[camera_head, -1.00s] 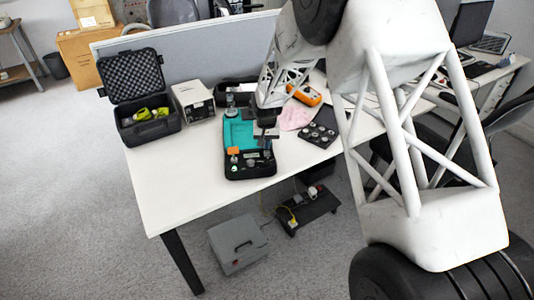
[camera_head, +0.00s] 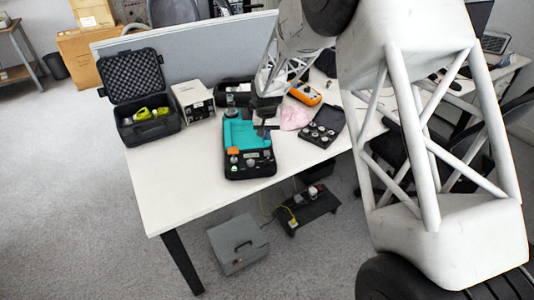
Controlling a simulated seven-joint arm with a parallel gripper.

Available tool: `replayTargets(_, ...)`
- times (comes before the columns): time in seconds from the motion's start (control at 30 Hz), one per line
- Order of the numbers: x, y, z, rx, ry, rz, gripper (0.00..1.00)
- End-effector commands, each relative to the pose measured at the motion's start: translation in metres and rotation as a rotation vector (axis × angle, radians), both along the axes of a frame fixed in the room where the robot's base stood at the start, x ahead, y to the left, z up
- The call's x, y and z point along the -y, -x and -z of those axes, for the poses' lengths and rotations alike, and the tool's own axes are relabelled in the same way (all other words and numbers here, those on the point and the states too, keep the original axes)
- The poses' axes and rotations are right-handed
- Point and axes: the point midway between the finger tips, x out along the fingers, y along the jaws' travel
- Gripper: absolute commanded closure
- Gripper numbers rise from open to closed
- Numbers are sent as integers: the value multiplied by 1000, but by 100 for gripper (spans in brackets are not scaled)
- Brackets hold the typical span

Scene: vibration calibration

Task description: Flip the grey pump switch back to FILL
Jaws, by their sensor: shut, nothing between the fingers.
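The teal and black calibrator (camera_head: 238,132) lies on the white table, with an orange part and small knobs on its black front panel (camera_head: 250,164). The grey pump switch is too small to tell apart on this panel. My gripper (camera_head: 264,130) is shut and empty. It hangs over the right side of the calibrator's teal part, behind the front panel. Whether it touches anything there cannot be told.
An open black case (camera_head: 150,125) with yellow-green items and a beige instrument box (camera_head: 193,101) stand to the left. A black tray of round parts (camera_head: 321,130), a pink cloth (camera_head: 294,117) and an orange meter (camera_head: 305,93) lie to the right. The table's front left (camera_head: 175,190) is clear.

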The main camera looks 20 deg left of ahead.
Motion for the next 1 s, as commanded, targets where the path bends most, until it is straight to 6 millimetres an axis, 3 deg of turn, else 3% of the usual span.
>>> replayTargets(0.4,0,0,-23,1,0,0,100)
replayTargets(1.0,0,0,-25,0,0,0,100)
